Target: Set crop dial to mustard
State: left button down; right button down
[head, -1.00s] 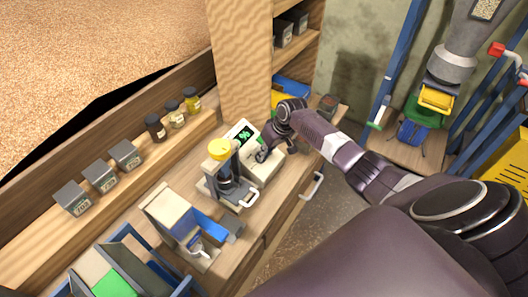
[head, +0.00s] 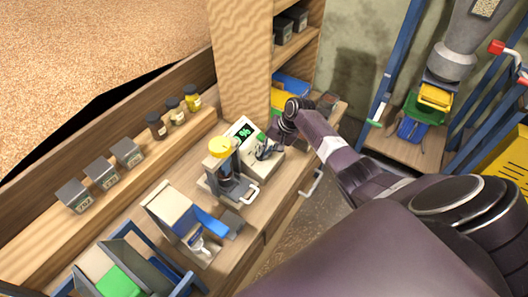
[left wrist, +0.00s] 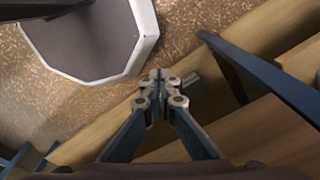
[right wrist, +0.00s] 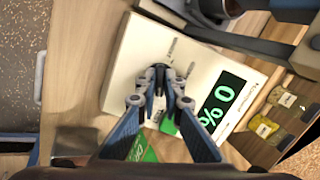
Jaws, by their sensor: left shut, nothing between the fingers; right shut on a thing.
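The white meter (head: 264,171) stands on the wooden counter, with a lit green display (head: 243,132) showing a % sign. It also fills the middle of the right wrist view (right wrist: 130,60), where the display (right wrist: 219,103) reads "% 0". My right gripper (right wrist: 159,76) is shut over the meter's face, on what seems to be the crop dial. The fingers hide the dial, so its setting cannot be read. In the head view the right gripper (head: 264,152) reaches the meter from the right. My left gripper (left wrist: 158,78) is shut and empty, seen only in the left wrist view.
A yellow-topped device (head: 220,148) stands left of the meter. A blue-armed device (head: 190,220) stands nearer the front. Small jars (head: 174,112) and grey tins (head: 101,173) line the ledge behind. A wooden post (head: 241,60) rises behind the meter.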

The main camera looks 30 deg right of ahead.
jog(key=shift+w+d+r+m, duration=0.1)
jog(key=shift+d+r+m, duration=0.05)
jog(key=shift+m, duration=0.35)
jog(key=c, duration=2.2)
grip_release()
jog(key=shift+c, duration=0.2)
jog(key=shift+o, duration=0.8)
jog(key=v, duration=1.2)
jog(key=shift+s, duration=0.2)
